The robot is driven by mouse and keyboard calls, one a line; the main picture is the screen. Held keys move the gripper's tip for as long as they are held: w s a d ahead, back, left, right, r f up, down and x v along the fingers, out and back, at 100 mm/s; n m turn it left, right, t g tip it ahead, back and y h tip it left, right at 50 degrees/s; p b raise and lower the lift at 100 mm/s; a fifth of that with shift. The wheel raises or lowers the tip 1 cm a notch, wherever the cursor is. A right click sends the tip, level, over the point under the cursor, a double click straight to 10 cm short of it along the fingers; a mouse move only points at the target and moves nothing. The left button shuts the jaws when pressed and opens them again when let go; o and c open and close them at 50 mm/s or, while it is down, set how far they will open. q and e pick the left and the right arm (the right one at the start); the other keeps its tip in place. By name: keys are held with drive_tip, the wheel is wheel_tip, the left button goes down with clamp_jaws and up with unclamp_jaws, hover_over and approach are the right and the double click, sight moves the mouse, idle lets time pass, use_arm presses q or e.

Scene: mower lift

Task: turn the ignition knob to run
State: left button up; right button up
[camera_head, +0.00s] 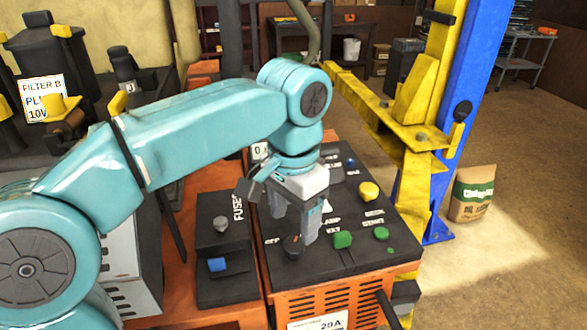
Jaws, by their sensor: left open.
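A dark round knob (293,246), which looks like the ignition knob, sits at the front left of the black control panel (352,262). A label beside it is too small to read in full, so I cannot tell its setting. My left gripper (295,229) points down over the panel with its jaws open. Its fingers are just above and around the knob's far side in the picture. One finger hides the panel to the right of the knob. I cannot tell whether either finger touches the knob. My right gripper is not in view.
Green buttons (342,239) and a yellow knob (369,191) are right of the gripper. A fuse box (223,240) with a blue switch (217,265) is at left. A yellow and blue lift post (450,120) stands behind at right. Open floor lies beyond, with a bag (473,195).

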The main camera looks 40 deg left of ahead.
sight(293, 244)
use_arm(q)
wheel_tip(293, 244, up, 11)
drive_tip(key=p, duration=0.2)
drive_tip(key=shift+f, duration=0.2)
idle(0.4)
